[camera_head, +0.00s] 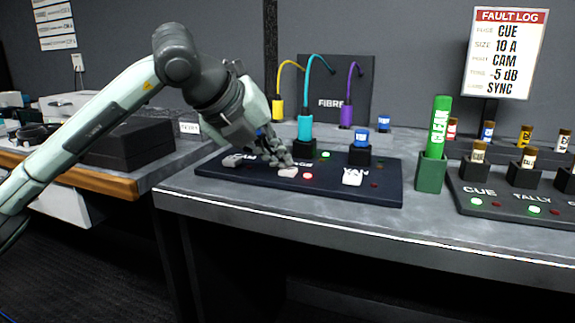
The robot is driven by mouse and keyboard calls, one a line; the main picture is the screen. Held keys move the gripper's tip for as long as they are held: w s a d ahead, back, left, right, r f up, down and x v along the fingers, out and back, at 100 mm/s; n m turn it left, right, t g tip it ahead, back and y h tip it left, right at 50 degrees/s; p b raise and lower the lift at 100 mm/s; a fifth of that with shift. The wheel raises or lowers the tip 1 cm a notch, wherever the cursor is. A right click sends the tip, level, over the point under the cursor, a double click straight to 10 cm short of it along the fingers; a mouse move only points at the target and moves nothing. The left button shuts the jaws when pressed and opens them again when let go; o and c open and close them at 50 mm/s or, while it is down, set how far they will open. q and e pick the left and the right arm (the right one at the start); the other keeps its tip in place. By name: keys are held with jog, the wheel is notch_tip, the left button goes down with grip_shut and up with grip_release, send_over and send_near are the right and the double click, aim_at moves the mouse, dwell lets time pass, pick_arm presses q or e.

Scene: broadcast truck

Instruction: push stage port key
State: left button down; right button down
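A dark port panel (345,193) lies on the grey desk. It has a row of pale keys. The right key (352,177) reads "VAN". The middle key (288,173) is partly covered by my gripper and its label is hard to read. The left key (238,160) is partly in shadow, its label unclear. A red light (308,176) glows beside the middle key. My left gripper (279,160) points down at the middle key, its fingertips at or just above it; contact is unclear. Its fingers are small and overlapping. My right gripper is out of view.
A cyan cable plug (305,127) stands in a socket behind the keys, near a green light (325,155). A blue plug (361,139) stands to its right. A green "CLEAR" cylinder (438,128) stands in a holder right of the panel. The front desk strip is clear.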

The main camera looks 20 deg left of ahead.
aim_at(279, 170)
pick_arm(q)
jog(key=shift+f, duration=0.1)
jog(key=shift+r+p, duration=1.9)
jog(key=shift+r, duration=1.25)
